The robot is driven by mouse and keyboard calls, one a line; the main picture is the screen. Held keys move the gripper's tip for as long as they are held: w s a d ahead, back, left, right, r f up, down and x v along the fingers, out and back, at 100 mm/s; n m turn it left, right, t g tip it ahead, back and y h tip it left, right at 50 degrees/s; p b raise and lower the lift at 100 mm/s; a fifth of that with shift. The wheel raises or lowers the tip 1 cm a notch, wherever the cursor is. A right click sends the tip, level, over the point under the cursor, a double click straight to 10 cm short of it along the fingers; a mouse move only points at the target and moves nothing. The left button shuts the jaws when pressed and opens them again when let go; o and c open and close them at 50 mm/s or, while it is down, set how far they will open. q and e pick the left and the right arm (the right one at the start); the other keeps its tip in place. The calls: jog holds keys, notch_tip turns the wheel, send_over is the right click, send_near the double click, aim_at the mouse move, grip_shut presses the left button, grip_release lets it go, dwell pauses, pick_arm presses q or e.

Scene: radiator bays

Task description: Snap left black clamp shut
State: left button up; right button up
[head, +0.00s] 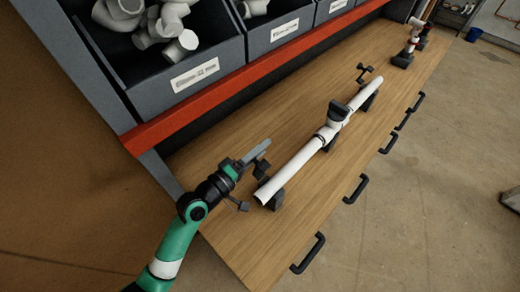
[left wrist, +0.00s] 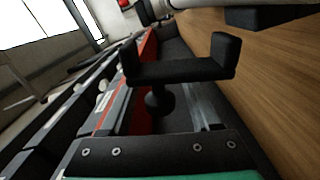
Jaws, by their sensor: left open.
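A white pipe (head: 300,158) lies along the wooden bench on black supports, with its near end by my left gripper (head: 240,165). The left black clamp (head: 262,168) is beside this near end, partly hidden by the gripper. In the left wrist view its U-shaped black upper part (left wrist: 185,69) stands on a ball-like joint, with its prongs pointing up and apart from the pipe (left wrist: 225,14). My left gripper is open; I see nothing held in it. The other black clamp (head: 366,72) stands raised beside the pipe's far end. My right gripper is not in view.
Grey bins (head: 185,78) with white fittings sit behind a red shelf edge (head: 230,88). Black handles (head: 356,188) line the bench's front edge. A white-and-red fitting on a black base (head: 408,52) stands at the far end. Bare bench lies in front of the pipe.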

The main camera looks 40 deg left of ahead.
pick_arm(q)
grip_shut()
dwell(0.3)
dwell(1.2)
